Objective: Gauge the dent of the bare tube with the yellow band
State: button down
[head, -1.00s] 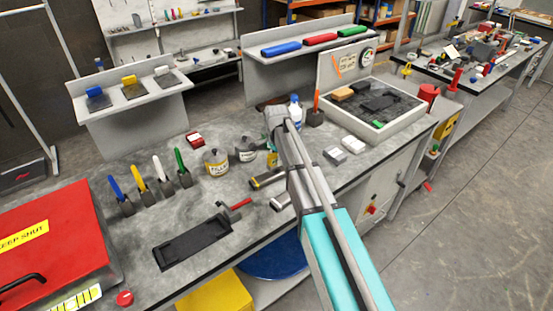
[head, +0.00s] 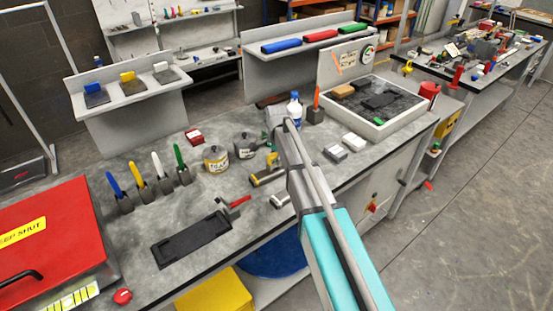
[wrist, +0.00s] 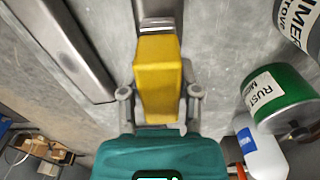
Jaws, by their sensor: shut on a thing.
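My gripper (wrist: 160,98) is shut on a yellow block-like piece (wrist: 158,75) with a metal end, seen in the wrist view. In the head view my own arm hides most of the gripper. A yellow-and-dark piece (head: 259,180) shows there beside my arm, low over the bench. A bare silver tube end (head: 280,201) lies just nearer, partly behind my arm. A long grey bar or tube (wrist: 65,45) runs along the left of the wrist view, apart from the yellow piece. I cannot tell whether the yellow piece is the tube's band, and no dent is visible.
Tins (head: 215,160) and a white bottle with a blue top (head: 295,108) stand close behind. A green-ended tin (wrist: 275,95) is near my gripper's right. A black cradle (head: 190,243) lies front left. Coloured-handled tools (head: 140,185) stand left. A tray (head: 405,130) sits right.

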jog(key=shift+f+b, duration=0.6)
jog(key=shift+f, duration=0.05)
jog(key=shift+c, duration=1.3)
grip_release()
jog(key=shift+r, duration=0.2)
notch_tip(320, 180, up, 8)
jog(key=p, duration=0.8)
jog(key=s+d+r+p, duration=0.1)
jog(key=s+d, duration=0.3)
jog(key=d, duration=0.6)
jog(key=s+d+p, duration=0.1)
jog(key=s+d, duration=0.4)
jog(key=d, duration=0.4)
jog(key=shift+d+r, duration=0.35)
jog(key=shift+s, duration=0.1)
jog(key=s+a+n, duration=0.2)
jog(key=s+n, duration=0.4)
jog(key=s, duration=0.1)
jog(key=s+a+f+n+b, duration=0.1)
jog(key=s+a+n, duration=0.1)
jog(key=s+n, duration=0.3)
jog(key=shift+s+f+n+b, duration=0.3)
jog(key=shift+s+n, duration=0.1)
jog(key=shift+s, duration=1.35)
